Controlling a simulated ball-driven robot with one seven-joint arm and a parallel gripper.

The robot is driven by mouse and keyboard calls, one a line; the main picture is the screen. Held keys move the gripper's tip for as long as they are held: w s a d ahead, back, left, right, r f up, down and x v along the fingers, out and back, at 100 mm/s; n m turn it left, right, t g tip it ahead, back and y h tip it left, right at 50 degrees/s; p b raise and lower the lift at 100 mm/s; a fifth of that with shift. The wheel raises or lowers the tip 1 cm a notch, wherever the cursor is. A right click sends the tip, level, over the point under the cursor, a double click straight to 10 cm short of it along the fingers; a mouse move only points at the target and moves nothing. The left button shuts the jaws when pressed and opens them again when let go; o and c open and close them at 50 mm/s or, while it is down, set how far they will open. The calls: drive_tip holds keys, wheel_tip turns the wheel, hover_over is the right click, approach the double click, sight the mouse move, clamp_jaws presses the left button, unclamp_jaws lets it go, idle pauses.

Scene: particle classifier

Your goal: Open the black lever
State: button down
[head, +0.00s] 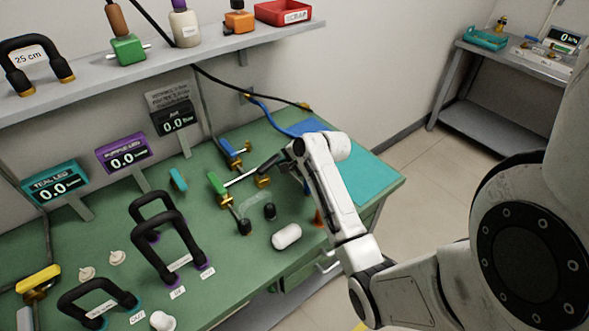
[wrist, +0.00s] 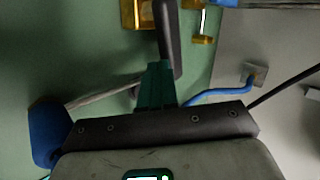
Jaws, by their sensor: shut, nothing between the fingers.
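The black lever (wrist: 168,38) is a dark bar beside a gold fitting (wrist: 135,14) in the wrist view. In the head view, it appears as a short dark bar (head: 269,163) just above a gold fitting, close to the end of my arm. My gripper (wrist: 155,66) is shut and empty, its dark teal fingers right beside the lever's lower part. Whether they touch it is unclear. In the head view, my gripper (head: 285,155) is mostly hidden at the dark end of my white arm.
A green handle (head: 217,184) and a blue handle (head: 229,149) stand nearby. A black-capped rod (head: 244,227), a black knob (head: 270,211) and a white cylinder (head: 286,236) stand in front. Large black handles (head: 180,245) are left. The teal mat (head: 362,180) is clear.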

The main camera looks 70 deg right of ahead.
sight(274, 156)
drive_tip(key=n+y, duration=0.1)
drive_tip(key=w+d+n+y, duration=0.1)
drive_tip(key=n, duration=0.1)
drive_tip(key=shift+w+d, duration=0.25)
drive_tip(key=shift+w, duration=0.05)
drive_tip(key=w+n+y, duration=0.1)
drive_tip(key=w+d+n+y+b, duration=0.1)
drive_tip(key=n+y, duration=0.1)
drive_tip(key=shift+w+d+b, duration=0.15)
drive_tip(key=shift+w+b, duration=0.35)
drive_tip(key=shift+w, duration=0.25)
drive_tip(key=shift+w+d+n+y, duration=0.1)
drive_tip(key=shift+w+n+y, duration=0.5)
drive_tip(key=shift+n, duration=0.3)
drive_tip(key=shift+w+a+b, duration=0.15)
drive_tip(key=shift+w, duration=0.4)
drive_tip(key=shift+w+a+b, duration=0.15)
drive_tip(key=shift+w, duration=0.4)
drive_tip(key=shift+w+a, duration=0.1)
drive_tip(key=shift+w, duration=0.1)
